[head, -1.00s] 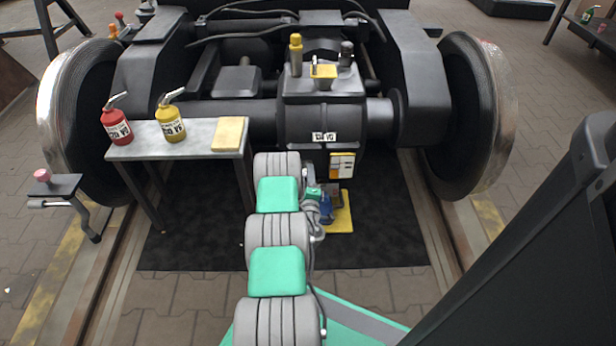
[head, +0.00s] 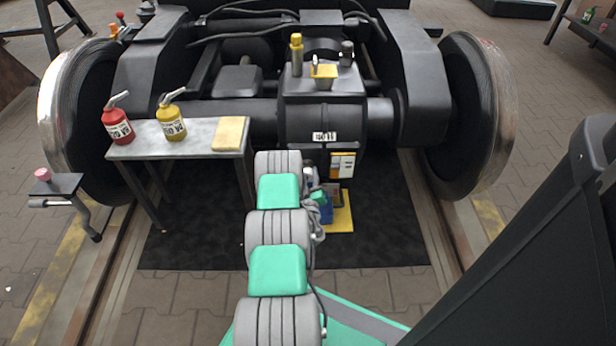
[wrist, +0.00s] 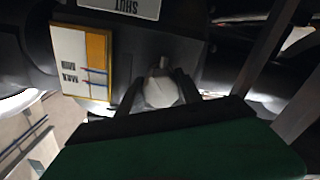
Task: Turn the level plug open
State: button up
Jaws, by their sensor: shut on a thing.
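In the wrist view the level plug (wrist: 160,92) is a pale, rounded piece with a small stub above it, on the dark gearbox housing (wrist: 185,55). My gripper (wrist: 159,82) has one dark finger on each side of it and is shut on it. A "SHUT" label (wrist: 133,5) appears upside down at the top edge. A white and orange MAX/MIN level plate (wrist: 83,62) is left of the plug. In the head view the housing (head: 305,110) and level plate (head: 342,165) show, but my arm hides the plug and fingers.
Wheels (head: 465,115) flank the bogie. A yellow tray (head: 341,218) lies on the dark mat (head: 385,240) below the housing.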

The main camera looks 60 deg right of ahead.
jog(key=shift+m, duration=0.5)
jog(key=o, duration=1.4)
jog(key=shift+c, duration=0.2)
jog(key=shift+a, duration=0.1)
